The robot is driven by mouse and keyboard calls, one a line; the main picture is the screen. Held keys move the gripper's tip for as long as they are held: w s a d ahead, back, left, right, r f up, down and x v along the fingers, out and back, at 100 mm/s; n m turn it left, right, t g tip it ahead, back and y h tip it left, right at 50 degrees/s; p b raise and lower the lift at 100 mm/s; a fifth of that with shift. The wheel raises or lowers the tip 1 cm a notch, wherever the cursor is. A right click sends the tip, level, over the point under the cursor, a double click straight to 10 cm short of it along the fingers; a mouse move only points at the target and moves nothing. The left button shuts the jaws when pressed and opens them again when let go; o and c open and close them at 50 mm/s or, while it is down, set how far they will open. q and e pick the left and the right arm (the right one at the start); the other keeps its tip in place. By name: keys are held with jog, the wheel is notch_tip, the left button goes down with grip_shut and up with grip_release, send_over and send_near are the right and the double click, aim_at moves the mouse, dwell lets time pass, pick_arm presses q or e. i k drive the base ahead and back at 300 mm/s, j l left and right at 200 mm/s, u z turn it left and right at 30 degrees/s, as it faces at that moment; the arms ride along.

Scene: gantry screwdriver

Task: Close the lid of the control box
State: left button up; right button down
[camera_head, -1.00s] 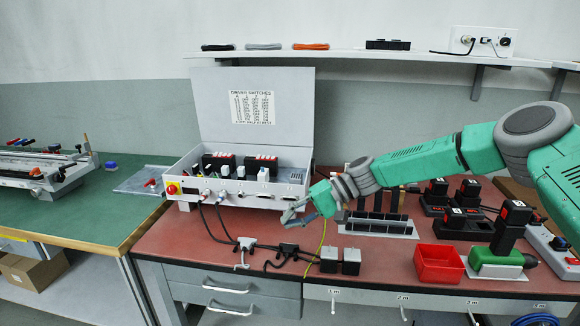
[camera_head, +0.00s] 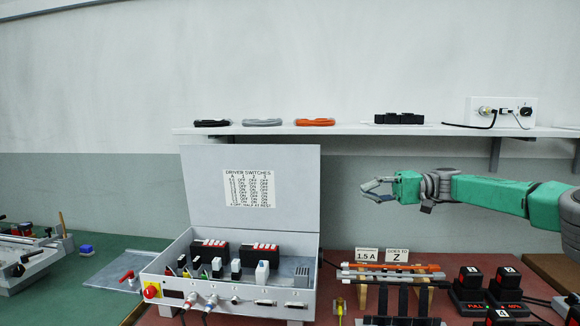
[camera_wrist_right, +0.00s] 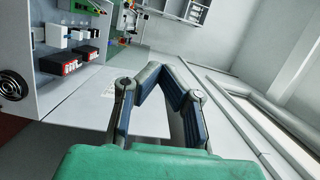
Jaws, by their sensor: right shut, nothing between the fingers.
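The control box (camera_head: 225,305) stands on the bench at lower centre-left of the head view. Its grey lid (camera_head: 295,195) stands upright at the back, open, with a switch-table label facing forward. The box interior shows driver units and connectors. My right gripper (camera_head: 366,190) is raised to the right of the lid, apart from it, at about the height of its middle. Its fingers are shut and empty. In the right wrist view the fingertips meet (camera_wrist_right: 160,70), with the lid (camera_wrist_right: 85,115) and part of the open box (camera_wrist_right: 45,85) behind at left. My left gripper is out of view.
A wall shelf (camera_head: 350,131) with cables and a socket box (camera_head: 500,112) runs above and behind. Right of the box are a tool rack (camera_head: 395,275) and battery chargers (camera_head: 490,285). A green table (camera_head: 90,275) lies left. Space above the box front is clear.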

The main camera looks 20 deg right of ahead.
aim_at(260, 187)
jog(key=i+l, duration=0.1)
jog(key=i, duration=0.4)
jog(key=i+l, duration=0.1)
jog(key=i, duration=0.4)
